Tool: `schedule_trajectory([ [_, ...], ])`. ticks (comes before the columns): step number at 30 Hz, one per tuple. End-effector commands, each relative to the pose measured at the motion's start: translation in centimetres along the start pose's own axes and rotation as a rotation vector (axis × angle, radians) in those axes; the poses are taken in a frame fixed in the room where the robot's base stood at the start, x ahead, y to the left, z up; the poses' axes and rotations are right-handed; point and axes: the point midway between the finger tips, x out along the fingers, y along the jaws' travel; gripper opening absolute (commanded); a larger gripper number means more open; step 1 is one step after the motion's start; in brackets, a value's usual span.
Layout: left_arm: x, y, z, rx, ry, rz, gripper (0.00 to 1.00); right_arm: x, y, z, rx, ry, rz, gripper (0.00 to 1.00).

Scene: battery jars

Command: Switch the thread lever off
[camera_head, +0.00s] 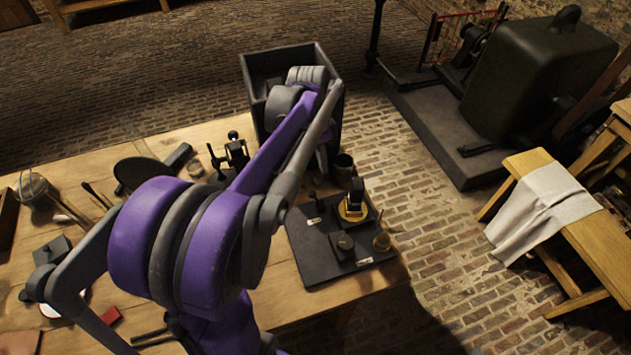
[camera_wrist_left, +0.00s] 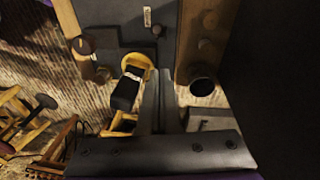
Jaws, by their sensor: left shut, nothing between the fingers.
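The black lever with a yellow brass base (camera_head: 354,205) stands on a dark board (camera_head: 310,258) at the table's right end. I take it for the thread lever. In the left wrist view its black handle (camera_wrist_left: 126,92) stands out from the yellow ring, just left of my fingers. My left gripper (camera_wrist_left: 160,75) is shut and empty, beside the lever with a small gap in the picture. In the head view my own arm mostly hides this gripper. My right gripper is not in view.
Tools and a black disc (camera_head: 140,173) lie on the wooden table.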

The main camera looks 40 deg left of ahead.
Motion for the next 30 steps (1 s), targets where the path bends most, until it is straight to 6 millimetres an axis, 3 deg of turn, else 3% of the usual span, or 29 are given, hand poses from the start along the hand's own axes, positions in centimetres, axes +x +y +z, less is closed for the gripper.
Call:
schedule_trajectory([
  [4,3.2,0.0,0.0,0.001,-0.001,0.000,0.00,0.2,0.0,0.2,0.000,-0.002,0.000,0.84],
  [9,5.0,0.0,1.8,-0.002,0.000,-0.001,0.00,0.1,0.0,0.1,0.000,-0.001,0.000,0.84],
  [26,6.0,0.0,2.9,0.000,0.000,0.000,0.00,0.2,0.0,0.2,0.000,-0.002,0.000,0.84],
  [30,6.9,-0.1,4.3,-0.003,-0.002,0.000,0.00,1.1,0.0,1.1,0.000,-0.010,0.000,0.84],
])
